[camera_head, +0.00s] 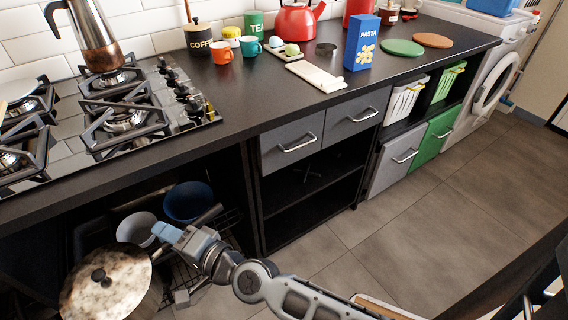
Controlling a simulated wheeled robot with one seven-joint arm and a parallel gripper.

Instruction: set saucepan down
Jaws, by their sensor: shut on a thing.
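The saucepan (108,285) is at the lower left, with a worn, mottled lid and a dark knob. It appears level, in front of the open space under the hob counter. Its long handle (212,213) points up and to the right, behind my gripper. My gripper (166,234), with pale blue fingertips, is shut at the handle beside the pan. The exact contact is partly hidden by the gripper itself. The saucepan's underside is out of view, so I cannot tell whether it rests on anything.
A white bowl (136,228) and a dark blue bowl (188,200) stand in the lower space, close behind the pan. A wire rack (232,219) is there too. The gas hob (120,118) is above, with a moka pot (92,38) on it. Floor is clear at right.

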